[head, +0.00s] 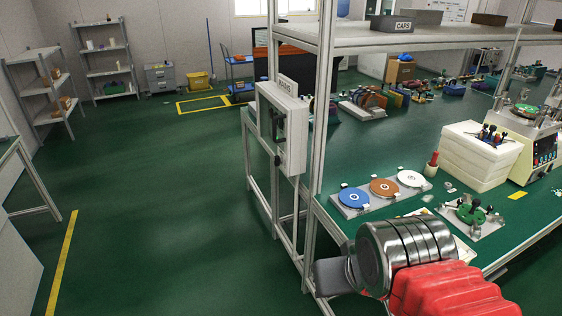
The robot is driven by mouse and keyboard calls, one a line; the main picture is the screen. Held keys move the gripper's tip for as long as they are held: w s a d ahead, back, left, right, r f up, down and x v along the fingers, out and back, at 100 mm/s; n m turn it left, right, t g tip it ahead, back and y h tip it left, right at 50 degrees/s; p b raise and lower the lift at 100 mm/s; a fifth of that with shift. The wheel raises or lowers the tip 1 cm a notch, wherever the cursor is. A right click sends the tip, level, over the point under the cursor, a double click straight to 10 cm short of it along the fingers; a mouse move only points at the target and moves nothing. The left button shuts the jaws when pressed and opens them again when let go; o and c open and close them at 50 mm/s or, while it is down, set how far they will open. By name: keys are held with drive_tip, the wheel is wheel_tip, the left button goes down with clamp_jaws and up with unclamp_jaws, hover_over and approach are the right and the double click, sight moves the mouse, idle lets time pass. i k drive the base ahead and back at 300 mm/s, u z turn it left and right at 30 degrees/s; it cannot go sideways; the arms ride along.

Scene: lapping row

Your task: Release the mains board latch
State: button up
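The mains board (292,130), a pale grey box labelled MAINS on top, is fixed to the frame post at the left end of the bench. Its narrow front faces left and carries a dark handle-like part (277,124), with a smaller dark fitting (277,159) below. Which of these is the latch, and its position, is too small to tell. My gripper (328,276) is low in the picture, below and right of the board and apart from it. Only a grey end part shows beyond the silver wrist. Its fingers cannot be made out, and nothing held is visible.
The green bench (400,210) holds a plate with blue, orange and white discs (383,188), a white block stack (470,160) and a machine (530,140). A shelf (400,38) overhangs it. The green floor (150,220) left of the board is clear.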

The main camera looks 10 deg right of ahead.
sight(277, 160)
drive_tip(key=u, duration=0.4)
drive_tip(key=i, duration=1)
drive_tip(key=u, duration=1.1)
drive_tip(key=i, duration=0.8)
drive_tip(key=u, duration=0.4)
